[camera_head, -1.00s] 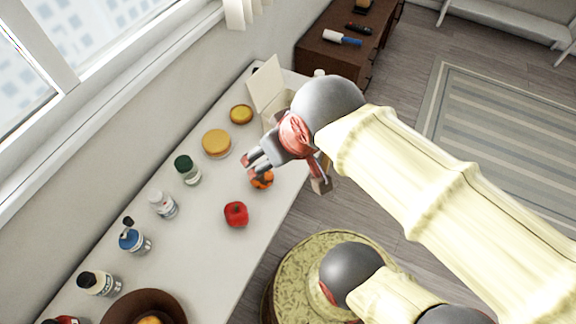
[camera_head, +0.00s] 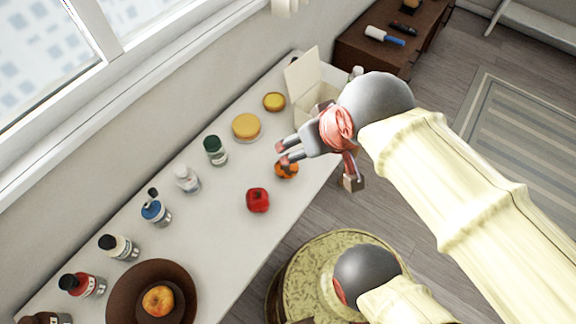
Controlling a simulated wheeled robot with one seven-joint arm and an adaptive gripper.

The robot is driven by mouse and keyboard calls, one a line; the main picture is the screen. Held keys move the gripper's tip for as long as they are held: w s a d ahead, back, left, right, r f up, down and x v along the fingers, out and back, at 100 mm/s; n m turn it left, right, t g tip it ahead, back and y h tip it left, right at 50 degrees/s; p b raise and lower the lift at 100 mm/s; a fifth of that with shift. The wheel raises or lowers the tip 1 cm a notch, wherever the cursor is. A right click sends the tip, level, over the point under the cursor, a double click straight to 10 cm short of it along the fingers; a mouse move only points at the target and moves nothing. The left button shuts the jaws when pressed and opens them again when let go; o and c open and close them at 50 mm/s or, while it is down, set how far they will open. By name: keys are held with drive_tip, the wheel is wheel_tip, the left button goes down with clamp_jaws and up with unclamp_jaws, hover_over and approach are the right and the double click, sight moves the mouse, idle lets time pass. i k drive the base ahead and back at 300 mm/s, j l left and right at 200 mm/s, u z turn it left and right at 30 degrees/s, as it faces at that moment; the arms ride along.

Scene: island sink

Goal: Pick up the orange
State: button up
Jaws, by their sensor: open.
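The orange (camera_head: 287,171) lies on the white counter (camera_head: 215,258), partly covered by my gripper's fingers. My gripper (camera_head: 284,154) is open, with its fingers pointing left and seen over the orange's upper edge. I cannot tell from this view how high the fingers are above the orange or whether they touch it. Nothing shows held between them.
A red apple (camera_head: 258,200) lies just left of and nearer than the orange. Several bottles, including a green-capped jar (camera_head: 215,151), line the wall side. A brown bowl (camera_head: 122,291) holds a fruit. An open box (camera_head: 303,75) stands at the far end.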

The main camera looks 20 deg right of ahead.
sight(286, 173)
drive_tip(key=k+j+z, duration=0.4)
drive_tip(key=j, duration=0.15)
drive_tip(key=k+j+z, duration=0.4)
drive_tip(key=i+j, duration=0.1)
drive_tip(key=j, duration=0.05)
